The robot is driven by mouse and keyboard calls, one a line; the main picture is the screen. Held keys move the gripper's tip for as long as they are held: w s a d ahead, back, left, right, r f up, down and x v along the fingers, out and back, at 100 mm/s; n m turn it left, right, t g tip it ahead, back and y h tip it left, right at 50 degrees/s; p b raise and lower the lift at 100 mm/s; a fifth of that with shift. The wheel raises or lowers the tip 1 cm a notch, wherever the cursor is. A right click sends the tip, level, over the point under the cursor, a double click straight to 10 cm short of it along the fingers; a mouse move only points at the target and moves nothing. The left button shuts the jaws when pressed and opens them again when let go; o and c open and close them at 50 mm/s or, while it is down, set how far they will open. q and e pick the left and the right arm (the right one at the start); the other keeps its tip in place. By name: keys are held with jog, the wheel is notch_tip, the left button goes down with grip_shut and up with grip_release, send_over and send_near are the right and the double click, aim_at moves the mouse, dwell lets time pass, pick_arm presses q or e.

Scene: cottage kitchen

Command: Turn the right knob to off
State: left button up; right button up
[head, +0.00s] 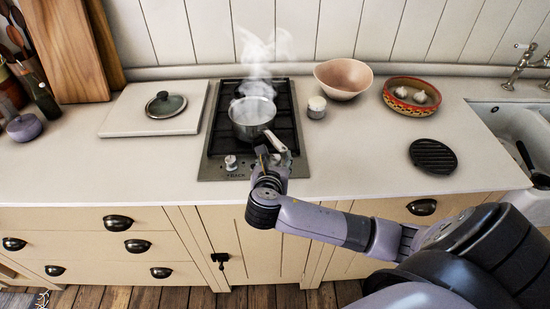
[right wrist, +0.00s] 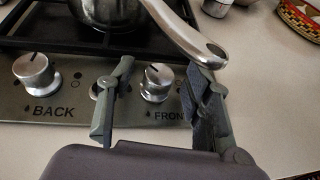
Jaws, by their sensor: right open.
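The right knob (right wrist: 157,82), a silver dial above the "FRONT" label, sits on the hob's steel front panel. In the head view it is mostly hidden by my right gripper (head: 271,157). In the right wrist view my right gripper (right wrist: 160,75) is open, with one finger on each side of the right knob and gaps on both sides. I cannot tell whether the fingertips reach down to the knob. The left knob (right wrist: 36,73), above "BACK", also shows in the head view (head: 231,162). My left gripper is not in view.
A steaming steel saucepan (head: 252,117) stands on the hob (head: 212,150); its handle (right wrist: 185,35) points towards the right finger. A small jar (head: 316,108), a pink bowl (head: 343,78) and a black trivet (head: 433,156) are to the right. A board with a lid (head: 166,105) is left.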

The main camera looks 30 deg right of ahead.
jog(key=shift+w+d+f, duration=0.15)
jog(key=shift+w+d, duration=0.1)
jog(key=shift+w, duration=0.05)
grip_shut()
dwell(0.6)
